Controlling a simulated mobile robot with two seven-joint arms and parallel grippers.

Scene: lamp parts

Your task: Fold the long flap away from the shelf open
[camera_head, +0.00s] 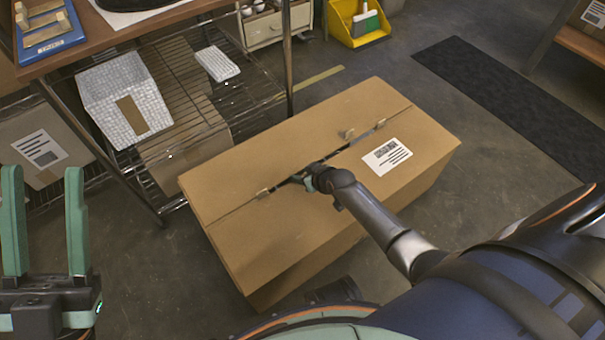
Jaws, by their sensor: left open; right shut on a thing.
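A large brown cardboard box (300,262) stands on the floor with its two long flaps meeting along a middle seam. The long flap away from the shelf (290,225) is the near one and carries a white label (387,156). The far long flap (280,135) lies on the shelf side. My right gripper (306,178) is at the seam, shut on the inner edge of the near flap; its fingertips are partly hidden. A narrow dark gap shows along the seam beside it. My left gripper (44,225) is open and empty at the lower left, apart from the box.
A wire shelf (195,85) with a white basket (122,95) stands just beyond the box at the upper left. A yellow bin (358,22) and a dark mat (510,95) lie farther back. Floor is clear right of the box.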

